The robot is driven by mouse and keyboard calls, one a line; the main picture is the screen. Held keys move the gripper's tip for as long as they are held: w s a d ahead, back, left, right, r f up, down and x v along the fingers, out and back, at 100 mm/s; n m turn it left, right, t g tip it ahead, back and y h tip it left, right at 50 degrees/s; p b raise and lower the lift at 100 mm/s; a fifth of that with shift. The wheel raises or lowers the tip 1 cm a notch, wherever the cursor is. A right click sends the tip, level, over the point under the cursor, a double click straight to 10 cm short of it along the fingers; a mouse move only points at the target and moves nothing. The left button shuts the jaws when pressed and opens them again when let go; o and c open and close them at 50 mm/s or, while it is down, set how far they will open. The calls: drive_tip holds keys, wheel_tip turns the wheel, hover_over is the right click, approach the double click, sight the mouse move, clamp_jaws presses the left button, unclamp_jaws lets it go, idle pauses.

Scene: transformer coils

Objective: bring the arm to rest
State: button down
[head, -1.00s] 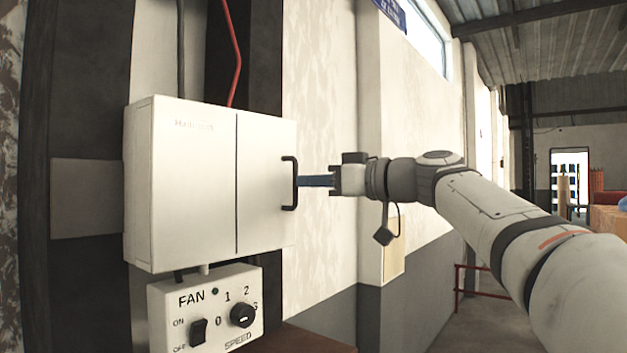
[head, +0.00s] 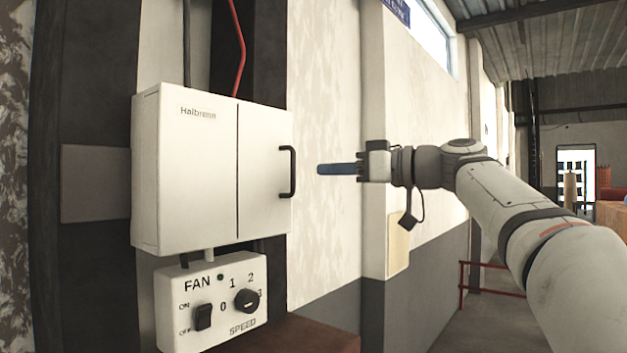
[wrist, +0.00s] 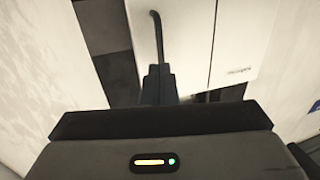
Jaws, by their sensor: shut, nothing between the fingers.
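My gripper (head: 322,170) is shut and empty, its blue fingers pointing left. It stands clear of the black handle (head: 288,172) on the white two-door cabinet (head: 186,175), with a small gap between them in the head view. The arm reaches in from the right. In the wrist view the dark closed fingers (wrist: 159,82) show in front of the cabinet (wrist: 205,40) and its handle (wrist: 157,38). The cabinet doors look closed.
A fan control box (head: 218,296) with a rocker switch and a speed knob is below the cabinet. A brown surface (head: 300,336) lies low beside it. A wall and a red rail (head: 482,291) are on the right.

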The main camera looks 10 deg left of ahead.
drive_tip(key=b+v, duration=0.2)
drive_tip(key=v, duration=0.7)
